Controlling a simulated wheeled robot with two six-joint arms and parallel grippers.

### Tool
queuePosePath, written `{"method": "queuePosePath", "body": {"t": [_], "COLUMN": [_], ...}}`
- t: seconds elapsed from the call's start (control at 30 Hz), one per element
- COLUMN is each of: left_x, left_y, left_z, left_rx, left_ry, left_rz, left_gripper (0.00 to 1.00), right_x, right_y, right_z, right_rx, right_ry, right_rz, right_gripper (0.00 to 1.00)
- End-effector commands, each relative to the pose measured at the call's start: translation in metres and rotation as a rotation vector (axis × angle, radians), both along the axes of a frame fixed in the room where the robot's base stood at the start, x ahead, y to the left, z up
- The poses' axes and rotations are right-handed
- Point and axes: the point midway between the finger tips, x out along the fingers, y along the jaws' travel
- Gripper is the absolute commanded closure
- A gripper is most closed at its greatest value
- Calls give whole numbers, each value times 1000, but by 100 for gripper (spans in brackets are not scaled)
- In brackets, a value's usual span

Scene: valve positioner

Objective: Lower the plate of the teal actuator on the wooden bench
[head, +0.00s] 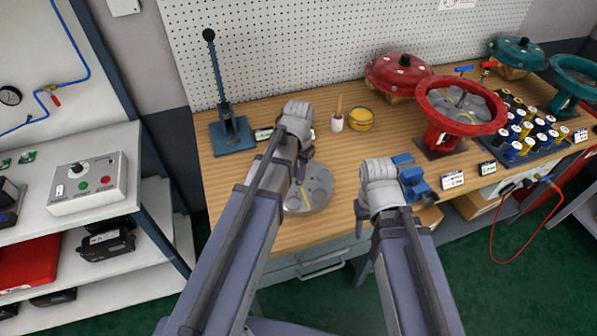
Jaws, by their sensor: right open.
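The teal actuator (577,88) stands on the wooden bench (245,215) at the far right, partly cut off by the picture edge. Its open teal rim shows; whether a plate sits inside cannot be made out. A teal domed cover (517,55) rests behind it to the left. My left gripper (301,160) is over the left part of the bench, far from the teal actuator, its fingers mostly hidden by the wrist. My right gripper (380,172) is open at the bench's front edge, left of the blue vise and far from the teal actuator.
A red actuator (460,107) and red cover (398,73) stand left of the teal one. Several small cans (527,130) fill a tray between them. A blue vise (411,178), round grey plate (310,192), yellow tin (360,119) and lever press (231,131) are further left.

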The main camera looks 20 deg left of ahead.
Motion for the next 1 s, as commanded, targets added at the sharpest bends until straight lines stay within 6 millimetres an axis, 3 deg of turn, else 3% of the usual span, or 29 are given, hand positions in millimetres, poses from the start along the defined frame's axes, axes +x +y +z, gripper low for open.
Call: {"method": "queuePosePath", "body": {"t": [0.03, 0.27, 0.67, 1.0], "left_x": [0, 0, 0, 0], "left_y": [0, 0, 0, 0], "left_z": [0, 0, 6, 42], "left_rx": [0, 0, 0, 0], "left_ry": [0, 0, 0, 0], "left_rz": [0, 0, 0, 0], "left_gripper": [73, 49, 49, 49], "right_x": [0, 0, 0, 0], "right_y": [0, 0, 0, 0], "right_z": [0, 0, 6, 42], "right_rx": [0, 0, 0, 0], "right_ry": [0, 0, 0, 0], "right_rz": [0, 0, 0, 0], "right_gripper": [50, 50, 50, 50]}}
